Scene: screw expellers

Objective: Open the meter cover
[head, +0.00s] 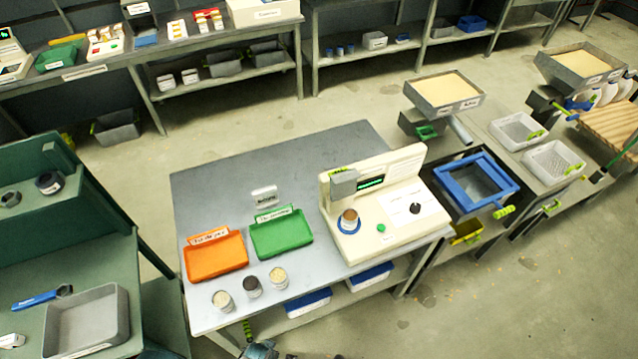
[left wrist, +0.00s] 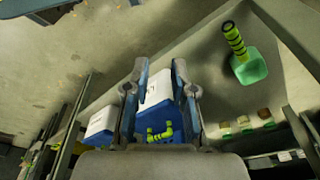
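The cream meter (head: 372,200) stands on the right part of the grey table. Its grey cover (head: 343,186) has a yellow-green strip along its top edge. The cover sits at the meter's upper left, above a brown-filled sample cup (head: 349,217); I cannot tell exactly how far it is open. My left gripper shows in the left wrist view (left wrist: 158,72) with its two fingers apart and nothing between them. In the head view only part of my left arm shows at the bottom edge, before the table's front. The meter is not in the left wrist view. My right gripper is not seen.
An orange tray (head: 216,262), a green tray (head: 281,237) and several sample cups (head: 252,286) stand left of the meter. Blue bins (head: 308,302) sit on the shelf below. In the left wrist view a green scoop (left wrist: 249,68) lies at the right.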

